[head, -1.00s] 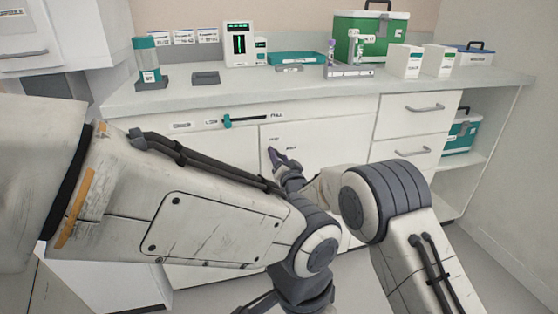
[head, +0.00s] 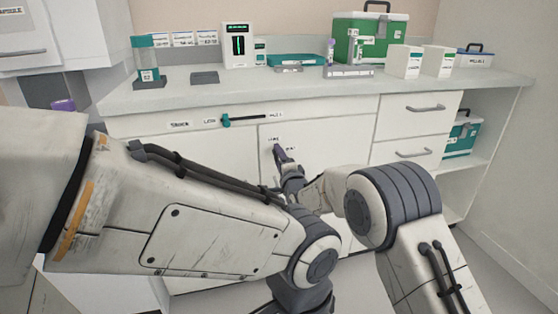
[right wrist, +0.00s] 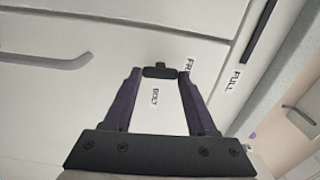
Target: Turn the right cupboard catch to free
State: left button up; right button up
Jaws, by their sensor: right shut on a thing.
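The right cupboard catch is a small dark catch (right wrist: 160,72) on the white cupboard door (head: 330,140). In the right wrist view it sits between my right fingertips, with the label BOLT (right wrist: 155,97) just below it and the label FREE (right wrist: 190,66) to its right, partly covered by a finger. My right gripper (head: 279,151) is at the door front, shut on the catch; it also shows in the right wrist view (right wrist: 160,76). In the head view the fingers hide the catch. My left arm crosses the lower left; its gripper is not clearly visible.
Drawers with grey handles (head: 413,153) are to the right. The worktop (head: 200,97) above holds a green case (head: 371,38), white boxes (head: 404,61) and a device (head: 238,45).

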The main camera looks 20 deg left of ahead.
jog(key=shift+m, duration=0.5)
jog(key=shift+w, duration=0.1)
jog(key=o, duration=1.4)
jog(key=shift+d, duration=0.1)
jog(key=shift+c, duration=0.2)
jog(key=p+v, duration=0.2)
jog(key=v, duration=0.8)
jog(key=shift+s, duration=0.25)
jog(key=shift+d, duration=0.15)
